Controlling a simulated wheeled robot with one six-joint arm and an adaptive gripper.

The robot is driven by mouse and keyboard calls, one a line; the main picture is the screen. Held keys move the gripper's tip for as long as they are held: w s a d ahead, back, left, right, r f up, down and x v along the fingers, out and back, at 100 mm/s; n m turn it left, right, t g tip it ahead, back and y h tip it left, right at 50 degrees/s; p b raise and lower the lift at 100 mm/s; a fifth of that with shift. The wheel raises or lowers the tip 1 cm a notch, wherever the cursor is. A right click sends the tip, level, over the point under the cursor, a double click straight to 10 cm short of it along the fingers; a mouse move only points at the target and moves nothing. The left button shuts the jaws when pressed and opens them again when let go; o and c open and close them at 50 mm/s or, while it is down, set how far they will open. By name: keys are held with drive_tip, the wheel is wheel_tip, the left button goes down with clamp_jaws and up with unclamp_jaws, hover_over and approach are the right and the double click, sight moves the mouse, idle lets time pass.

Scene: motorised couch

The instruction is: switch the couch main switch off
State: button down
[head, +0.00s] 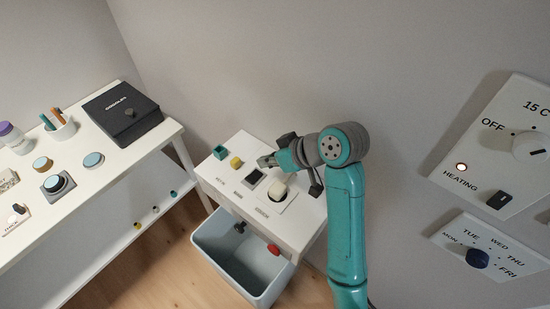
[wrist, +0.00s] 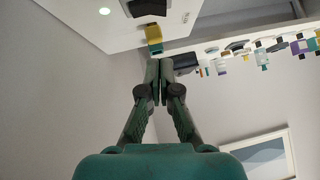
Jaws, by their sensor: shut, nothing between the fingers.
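My gripper (head: 264,161) is shut and empty, above the small white stand against the wall. In the wrist view the closed fingertips (wrist: 159,65) point toward a yellow block (wrist: 153,33) and a teal block (wrist: 156,49). On the stand in the head view are the teal block (head: 220,152), the yellow block (head: 236,162), a black square (head: 254,178) and a pale rounded control (head: 278,190) on a plate. My arm hides part of the stand's back right. The stand's labels are too small to read, so I cannot tell which control is the couch main switch.
A white table (head: 105,170) at left bears a black box (head: 121,112) and round buttons. At right, the wall holds a heating panel (head: 515,140) and a weekday dial (head: 478,258).

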sight(249, 177)
drive_tip(key=x, duration=0.5)
drive_tip(key=shift+s+f, duration=0.25)
drive_tip(key=shift+f, duration=0.85)
drive_tip(key=shift+s+a+f, duration=0.1)
drive_tip(key=shift+f, duration=0.55)
drive_tip(key=shift+s+f, duration=0.1)
drive_tip(key=shift+f, duration=0.2)
